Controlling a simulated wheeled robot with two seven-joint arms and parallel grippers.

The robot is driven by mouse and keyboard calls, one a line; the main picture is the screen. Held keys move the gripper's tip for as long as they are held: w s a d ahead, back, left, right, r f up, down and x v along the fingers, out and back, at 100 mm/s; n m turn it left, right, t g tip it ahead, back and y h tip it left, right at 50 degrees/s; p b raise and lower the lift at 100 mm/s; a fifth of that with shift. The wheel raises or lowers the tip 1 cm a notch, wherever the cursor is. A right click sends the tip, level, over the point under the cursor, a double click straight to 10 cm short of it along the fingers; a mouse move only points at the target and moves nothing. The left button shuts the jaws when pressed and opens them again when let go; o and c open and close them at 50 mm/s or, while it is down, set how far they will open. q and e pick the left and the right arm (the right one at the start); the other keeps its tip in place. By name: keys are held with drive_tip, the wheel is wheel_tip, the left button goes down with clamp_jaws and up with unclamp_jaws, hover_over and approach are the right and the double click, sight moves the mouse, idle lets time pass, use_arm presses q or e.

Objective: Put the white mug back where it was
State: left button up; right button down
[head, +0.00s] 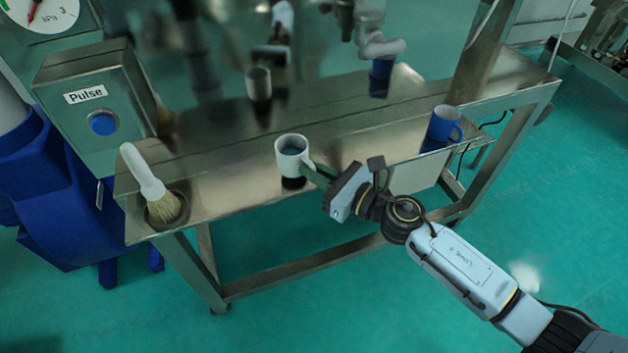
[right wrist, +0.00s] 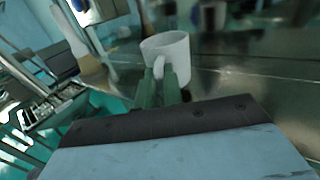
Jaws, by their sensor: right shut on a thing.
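The white mug (head: 291,156) is upright at the front part of the steel table (head: 235,178), with a dark reflection below it. I cannot tell whether its base touches the table. My right gripper (head: 312,170) comes in from the right and is shut on the mug's handle side. In the right wrist view the green fingers (right wrist: 163,88) close around the handle of the white mug (right wrist: 168,52). My left gripper is not in view in the head picture.
A brush (head: 150,184) with a white handle stands at the table's left end, beside the Pulse button box (head: 100,100). A blue mug (head: 445,124) stands near the right end. The table is bare between the two mugs.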

drive_tip(key=shift+f, duration=0.8)
drive_tip(key=shift+f+b, duration=0.2)
drive_tip(key=shift+b, duration=0.15)
drive_tip(key=c, duration=1.5)
unclamp_jaws()
